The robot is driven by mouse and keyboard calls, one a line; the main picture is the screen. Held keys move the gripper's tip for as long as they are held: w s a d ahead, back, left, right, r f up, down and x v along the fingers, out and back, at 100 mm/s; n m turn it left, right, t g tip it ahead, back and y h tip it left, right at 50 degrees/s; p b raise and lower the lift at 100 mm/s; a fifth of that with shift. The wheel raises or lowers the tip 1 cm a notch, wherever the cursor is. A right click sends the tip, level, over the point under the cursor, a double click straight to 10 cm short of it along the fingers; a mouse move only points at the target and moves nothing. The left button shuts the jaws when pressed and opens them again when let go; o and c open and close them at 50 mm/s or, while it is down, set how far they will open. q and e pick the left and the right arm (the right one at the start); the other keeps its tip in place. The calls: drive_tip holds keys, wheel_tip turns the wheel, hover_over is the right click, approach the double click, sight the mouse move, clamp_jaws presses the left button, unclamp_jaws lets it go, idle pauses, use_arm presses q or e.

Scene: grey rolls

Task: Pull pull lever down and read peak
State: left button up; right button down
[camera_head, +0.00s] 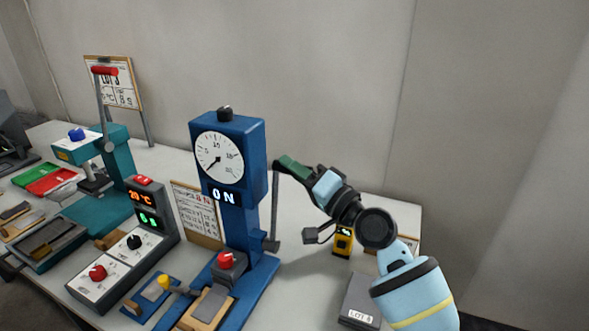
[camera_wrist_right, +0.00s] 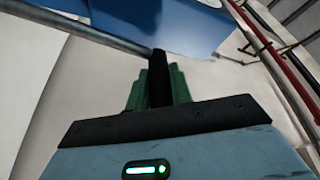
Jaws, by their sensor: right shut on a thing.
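A blue pull tester (camera_head: 254,150) stands upright mid-table. Its round white dial gauge (camera_head: 219,158) has a needle pointing to the lower left, and the display (camera_head: 223,197) below reads 0 N. The grey pull lever (camera_head: 275,205) stands nearly upright on the tester's right side. My right gripper (camera_head: 283,163) is at the lever's top end, its green fingers shut on the black handle. In the right wrist view, the handle (camera_wrist_right: 158,75) sits between the fingers, and the grey rod (camera_wrist_right: 85,25) runs off to the upper left. My left gripper is not in view.
A teal press (camera_head: 115,150) with a red handle stands at the left. A control box (camera_head: 150,215) shows orange and green readouts. A yellow device (camera_head: 343,243) and a grey box labelled LOT (camera_head: 360,300) lie near my right arm. A wall stands behind.

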drive_tip(key=shift+s+a+f+n+y+b, duration=0.1)
drive_tip(key=shift+s+a+n+y+b, duration=0.25)
drive_tip(key=shift+s+n+b, duration=0.35)
use_arm(q)
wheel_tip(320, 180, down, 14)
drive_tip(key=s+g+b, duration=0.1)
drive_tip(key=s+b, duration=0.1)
drive_tip(key=b, duration=1.1)
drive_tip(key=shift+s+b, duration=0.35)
use_arm(e)
drive_tip(key=s+a+f+n+g+y, duration=0.2)
drive_tip(key=s+f+n, duration=0.3)
drive_tip(key=s+n, duration=0.4)
drive_tip(key=s+a+f+n+g+y, duration=0.3)
drive_tip(key=s+a+f+n+g, duration=0.1)
drive_tip(key=s+n, duration=0.4)
drive_tip(key=shift+s+a+f+n+g, duration=0.4)
drive_tip(key=shift+a+n+g, duration=0.2)
drive_tip(key=shift+a+n, duration=0.1)
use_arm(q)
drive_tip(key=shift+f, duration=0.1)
use_arm(e)
drive_tip(key=shift+f, duration=0.1)
